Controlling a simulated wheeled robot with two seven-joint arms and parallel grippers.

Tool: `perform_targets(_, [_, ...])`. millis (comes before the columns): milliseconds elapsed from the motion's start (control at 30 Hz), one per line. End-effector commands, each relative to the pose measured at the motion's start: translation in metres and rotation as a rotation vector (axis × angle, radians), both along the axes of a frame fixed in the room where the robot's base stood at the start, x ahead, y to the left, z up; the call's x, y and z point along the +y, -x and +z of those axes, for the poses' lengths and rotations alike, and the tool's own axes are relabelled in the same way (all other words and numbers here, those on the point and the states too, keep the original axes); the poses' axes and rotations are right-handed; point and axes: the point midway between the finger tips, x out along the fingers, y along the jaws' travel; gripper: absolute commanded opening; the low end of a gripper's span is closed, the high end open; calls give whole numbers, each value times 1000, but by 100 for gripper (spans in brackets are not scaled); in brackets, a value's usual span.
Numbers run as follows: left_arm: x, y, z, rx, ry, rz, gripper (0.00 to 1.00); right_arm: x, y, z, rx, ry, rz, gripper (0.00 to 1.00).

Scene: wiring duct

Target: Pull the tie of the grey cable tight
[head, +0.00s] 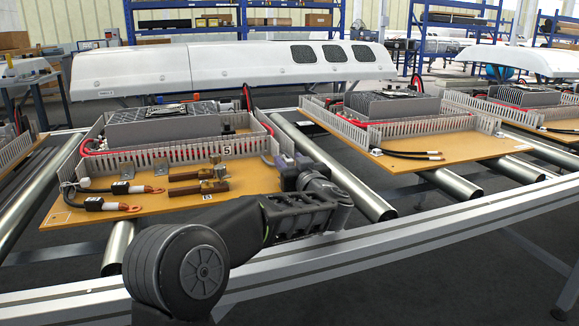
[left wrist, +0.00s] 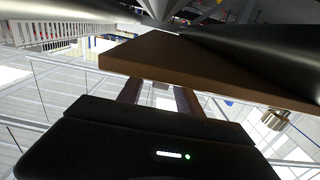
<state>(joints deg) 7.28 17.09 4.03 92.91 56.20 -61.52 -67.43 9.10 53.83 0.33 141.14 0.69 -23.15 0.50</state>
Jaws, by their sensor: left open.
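My left gripper (head: 291,168) is at the right front corner of the near mounting board (head: 250,188), partly hidden by its own wrist. In the left wrist view the two fingers of the left gripper (left wrist: 159,97) stand apart with nothing seen between them, close to the brown board edge (left wrist: 190,66). My right gripper is not in view.
A slotted grey wiring duct (head: 195,150) runs across the board, and red cables (head: 95,150) lie behind it. Brown copper bars (head: 198,187) sit on the board's front. Metal rollers (head: 335,170) and a pale rail (head: 440,222) lie around it. A second board (head: 450,150) stands right.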

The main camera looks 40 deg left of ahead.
Motion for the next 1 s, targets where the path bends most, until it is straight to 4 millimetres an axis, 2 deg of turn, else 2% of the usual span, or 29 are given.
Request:
perform_targets(333, [4,-2,0,0,0,0,42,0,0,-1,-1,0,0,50])
perform_targets(833, [4,-2,0,0,0,0,2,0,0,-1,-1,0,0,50])
perform_targets(1000, [4,-2,0,0,0,0,0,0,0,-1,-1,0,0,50])
